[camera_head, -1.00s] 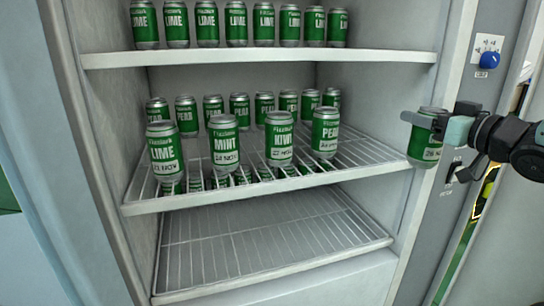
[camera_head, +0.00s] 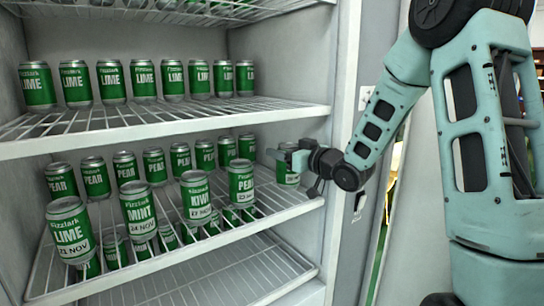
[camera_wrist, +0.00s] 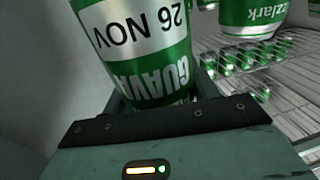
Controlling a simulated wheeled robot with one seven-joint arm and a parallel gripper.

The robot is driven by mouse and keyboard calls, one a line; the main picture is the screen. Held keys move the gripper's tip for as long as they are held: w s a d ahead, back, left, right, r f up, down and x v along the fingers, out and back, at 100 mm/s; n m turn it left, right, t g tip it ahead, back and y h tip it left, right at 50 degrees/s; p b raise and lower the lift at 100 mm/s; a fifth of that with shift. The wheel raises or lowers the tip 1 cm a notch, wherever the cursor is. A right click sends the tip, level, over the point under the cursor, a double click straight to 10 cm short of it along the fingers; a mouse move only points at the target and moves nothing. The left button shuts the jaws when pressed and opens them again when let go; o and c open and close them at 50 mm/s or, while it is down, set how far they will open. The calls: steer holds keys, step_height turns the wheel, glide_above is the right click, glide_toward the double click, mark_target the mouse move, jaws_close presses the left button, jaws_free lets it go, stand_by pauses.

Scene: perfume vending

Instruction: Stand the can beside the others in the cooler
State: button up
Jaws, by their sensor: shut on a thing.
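My gripper (camera_head: 288,158) is shut on a green and white can (camera_head: 288,176), at the right of the cooler's middle shelf (camera_head: 262,215). In the wrist view the held can (camera_wrist: 150,40) reads GUAVA and 26 NOV, upside down in the picture. It looks about upright. I cannot tell whether its base touches the shelf. To its left, a front row of dated cans stands on the shelf: a LIME can (camera_head: 70,230), a MINT can (camera_head: 140,211), a KIWI can (camera_head: 196,198) and a PEAR can (camera_head: 241,183). A gap separates the held can from the PEAR can.
Several PEAR cans (camera_head: 95,178) stand in a row behind. The upper shelf (camera_head: 150,122) holds a row of LIME cans (camera_head: 110,82) above. The cooler's right wall (camera_head: 285,65) is close to my gripper.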

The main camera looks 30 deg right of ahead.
steer(key=shift+w+a+f+p, duration=0.1)
steer(key=shift+w+a+f, duration=0.05)
steer(key=shift+w+f, duration=0.55)
steer(key=shift+w+a+f+p, duration=0.1)
steer(key=shift+w+a+f, duration=0.1)
steer(key=shift+w+f, duration=0.45)
steer(key=shift+w+a+f+p, duration=0.15)
steer(key=shift+w+f, duration=0.2)
steer(key=shift+w, duration=0.65)
steer(key=o, duration=1.2)
steer(key=shift+f, duration=0.1)
steer(key=s, duration=0.4)
steer(key=s+d+b, duration=0.1)
steer(key=s, duration=0.3)
steer(key=s+d, duration=0.1)
steer(key=s, duration=0.2)
steer(key=shift+s+d, duration=0.2)
steer(key=shift+s, duration=0.2)
